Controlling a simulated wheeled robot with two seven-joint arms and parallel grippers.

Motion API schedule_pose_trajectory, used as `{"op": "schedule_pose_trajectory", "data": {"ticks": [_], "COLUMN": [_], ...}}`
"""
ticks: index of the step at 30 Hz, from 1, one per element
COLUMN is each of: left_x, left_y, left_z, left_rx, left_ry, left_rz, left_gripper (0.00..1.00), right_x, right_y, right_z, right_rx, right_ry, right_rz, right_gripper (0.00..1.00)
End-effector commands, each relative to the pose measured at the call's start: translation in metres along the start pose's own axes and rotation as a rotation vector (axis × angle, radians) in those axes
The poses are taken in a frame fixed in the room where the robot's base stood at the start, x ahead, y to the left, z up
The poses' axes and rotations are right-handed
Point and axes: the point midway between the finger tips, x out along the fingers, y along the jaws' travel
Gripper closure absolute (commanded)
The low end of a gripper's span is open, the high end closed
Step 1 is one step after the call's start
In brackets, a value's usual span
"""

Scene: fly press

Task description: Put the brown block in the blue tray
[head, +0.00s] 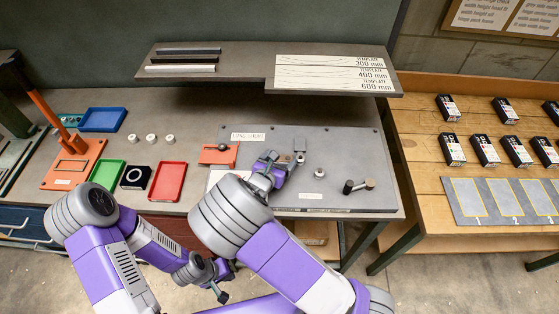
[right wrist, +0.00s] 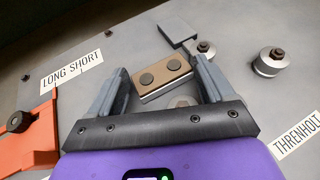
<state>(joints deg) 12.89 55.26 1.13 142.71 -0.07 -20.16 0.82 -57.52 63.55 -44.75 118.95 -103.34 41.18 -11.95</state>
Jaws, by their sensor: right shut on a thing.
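The brown block (right wrist: 160,75) has two dark round studs on top. It sits between the fingers of my right gripper (head: 279,161), which is shut on it over the grey plate. In the head view the block is too small and covered to make out clearly. The blue tray (head: 103,120) lies at the back left of the bench, well to the left of my right gripper, and looks empty. My left gripper (head: 218,283) hangs low in front of the bench, and its jaws cannot be read.
A green tray (head: 107,173) and a red tray (head: 168,181) lie near the front edge. Several small white cylinders (head: 151,138) stand near the blue tray. An orange press (head: 73,163) stands left. A raised shelf (head: 230,65) overhangs the back. Knobs and a handle (head: 359,186) rise from the grey plate.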

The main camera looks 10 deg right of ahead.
Motion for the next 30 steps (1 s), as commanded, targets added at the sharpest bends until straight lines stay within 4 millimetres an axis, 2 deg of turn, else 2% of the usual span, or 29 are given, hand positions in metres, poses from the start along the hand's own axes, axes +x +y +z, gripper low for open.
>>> {"op": "schedule_pose_trajectory", "data": {"ticks": [5,6,9,19,23,30], "left_x": [0.004,0.003,0.003,-0.002,-0.004,-0.011], "left_y": [-0.002,-0.001,-0.001,0.001,0.002,0.004], "left_z": [0.0,0.0,0.0,0.0,0.0,0.001], "left_rx": [0.0,0.0,0.0,0.0,0.0,0.0], "left_ry": [0.0,0.0,0.0,0.0,0.0,0.0], "left_rz": [0.0,0.0,0.0,0.0,0.0,0.0], "left_gripper": [1.0,1.0,1.0,1.0,1.0,1.0], "right_x": [0.002,0.001,0.001,-0.003,-0.025,-0.079], "right_y": [0.0,0.0,0.0,0.001,0.002,0.001], "right_z": [-0.004,-0.003,-0.003,0.002,0.001,0.002], "right_rx": [0.0,-0.001,-0.001,-0.001,-0.001,0.0], "right_ry": [-0.001,0.0,0.0,0.0,0.001,0.0], "right_rz": [0.0,0.0,0.0,0.001,0.005,0.005], "right_gripper": [0.57,0.13,0.0,0.0,0.0,0.0]}}
